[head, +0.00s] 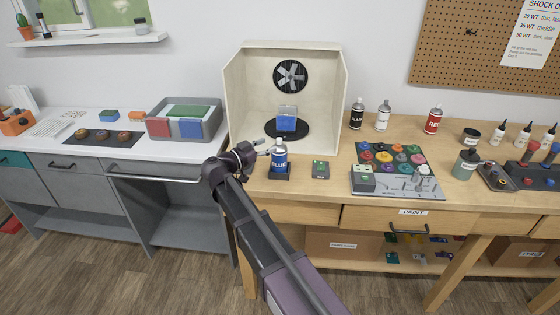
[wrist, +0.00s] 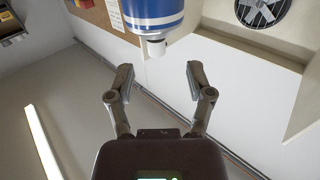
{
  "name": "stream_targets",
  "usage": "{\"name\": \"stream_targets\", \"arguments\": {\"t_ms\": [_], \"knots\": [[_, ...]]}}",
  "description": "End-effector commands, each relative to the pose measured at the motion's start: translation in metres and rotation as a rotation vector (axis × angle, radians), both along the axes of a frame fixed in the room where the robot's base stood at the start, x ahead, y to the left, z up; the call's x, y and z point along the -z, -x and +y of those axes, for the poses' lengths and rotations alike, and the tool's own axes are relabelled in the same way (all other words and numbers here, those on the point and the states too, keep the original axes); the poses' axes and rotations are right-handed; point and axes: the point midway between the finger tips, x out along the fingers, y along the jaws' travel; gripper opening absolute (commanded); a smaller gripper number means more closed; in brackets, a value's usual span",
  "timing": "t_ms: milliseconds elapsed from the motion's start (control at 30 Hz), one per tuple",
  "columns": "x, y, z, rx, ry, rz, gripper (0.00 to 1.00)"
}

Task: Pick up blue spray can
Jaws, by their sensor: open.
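The blue spray can (head: 279,158), labelled BLUE, stands upright in a small dark blue holder (head: 279,173) at the front left of the wooden bench. In the wrist view the can (wrist: 152,12) shows at the top centre, its blue and white body and pale cap appearing ahead of the fingers. My gripper (head: 262,147) is just left of the can's upper part in the head view. In the wrist view my gripper (wrist: 160,78) is open, with one finger on each side and nothing between them. Whether a finger touches the can is not clear.
A white spray booth (head: 235,95) with a fan (head: 290,74) and a blue block (head: 287,121) stands behind the can. A small green-topped box (head: 320,169) sits to its right. Black (head: 357,115), white (head: 383,117) and red (head: 433,120) cans stand farther right.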

Motion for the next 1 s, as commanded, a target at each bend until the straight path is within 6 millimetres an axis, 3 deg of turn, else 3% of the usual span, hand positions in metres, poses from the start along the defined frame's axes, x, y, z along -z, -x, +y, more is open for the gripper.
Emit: {"name": "stream_targets", "arguments": {"t_ms": [500,1000], "knots": [[0.002,-0.029,-0.035,0.001,0.000,0.000,0.68],[0.002,-0.033,-0.040,0.000,0.000,0.000,0.68]]}}
